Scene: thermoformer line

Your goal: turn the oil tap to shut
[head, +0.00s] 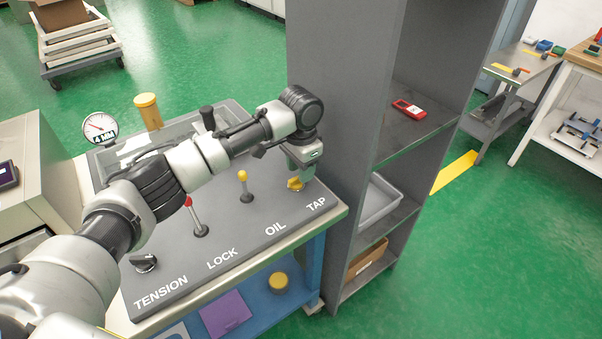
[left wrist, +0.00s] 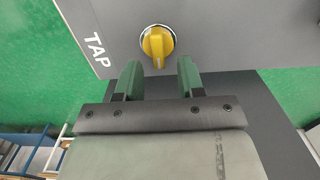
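The oil tap shows in the left wrist view as a yellow knob (left wrist: 157,43) on a round metal base, beside the word TAP on the grey panel. Its ridge points towards my gripper. In the head view the tap (head: 294,184) sits at the right end of the panel (head: 262,214), partly hidden by my gripper. My left gripper (left wrist: 159,76) is open, with green fingers apart and nothing between them. The knob lies just beyond the fingertips, roughly centred between them; I cannot tell whether they touch it. The left gripper also shows in the head view (head: 301,168). My right gripper is not in view.
On the panel stand a yellow-topped lever (head: 243,186), a red-topped lever (head: 196,220) and a black knob (head: 144,262). A gauge (head: 100,128) stands at the back left. A tall grey shelf (head: 336,110) rises close to the right of the panel.

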